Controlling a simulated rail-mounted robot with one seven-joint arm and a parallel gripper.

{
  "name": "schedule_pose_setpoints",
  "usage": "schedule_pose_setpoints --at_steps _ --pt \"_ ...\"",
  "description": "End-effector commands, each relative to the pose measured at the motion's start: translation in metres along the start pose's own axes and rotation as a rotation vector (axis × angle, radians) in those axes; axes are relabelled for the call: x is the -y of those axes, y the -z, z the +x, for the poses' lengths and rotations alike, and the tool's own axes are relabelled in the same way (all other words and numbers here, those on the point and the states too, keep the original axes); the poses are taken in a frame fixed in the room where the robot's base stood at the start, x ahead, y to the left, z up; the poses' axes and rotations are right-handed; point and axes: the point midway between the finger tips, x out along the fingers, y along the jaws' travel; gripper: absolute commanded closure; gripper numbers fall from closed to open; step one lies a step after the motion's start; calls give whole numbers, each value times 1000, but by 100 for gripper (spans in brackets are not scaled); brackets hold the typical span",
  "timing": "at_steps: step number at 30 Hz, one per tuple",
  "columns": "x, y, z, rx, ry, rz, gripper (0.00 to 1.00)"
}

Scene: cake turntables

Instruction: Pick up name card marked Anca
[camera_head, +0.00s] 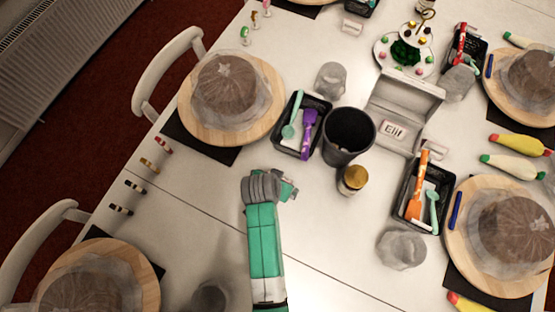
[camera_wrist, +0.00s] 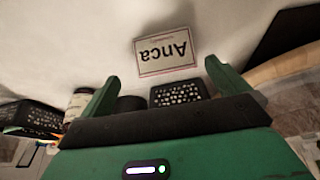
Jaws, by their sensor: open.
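The name card marked Anca (camera_wrist: 166,51) is white with a thin dark red border. It appears upside down in the wrist view, on the pale tabletop just beyond my fingertips. My gripper (camera_wrist: 161,71) is open, with its two green fingers apart and nothing between them. The card lies past the gap between the fingers, and no contact shows. In the head view my gripper (camera_head: 289,187) is over the table, left of the black cup and the jar. I cannot make out the Anca card in the head view; my arm may hide it.
A black cup (camera_head: 348,136), a gold-lidded jar (camera_head: 352,180) and a black tray with utensils (camera_head: 302,124) stand near my gripper. A card marked Elif (camera_head: 394,130) is in an open grey box (camera_head: 408,95).

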Motion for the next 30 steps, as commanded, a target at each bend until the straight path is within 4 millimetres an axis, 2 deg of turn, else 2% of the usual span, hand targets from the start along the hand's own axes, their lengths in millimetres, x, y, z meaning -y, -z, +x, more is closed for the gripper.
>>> schedule_pose_setpoints --at_steps 3,9,12,19,20,26,27,30 --pt "1 0 6 0 0 0 0" --pt "7 4 42 0 -1 1 0" --pt "7 4 52 -1 0 0 0" --pt "7 5 53 -2 2 0 0" --pt "7 5 53 -2 2 0 2" --pt "7 5 53 -2 2 0 41" --pt "7 5 53 -2 2 0 44" --pt "7 5 53 -2 2 0 45"
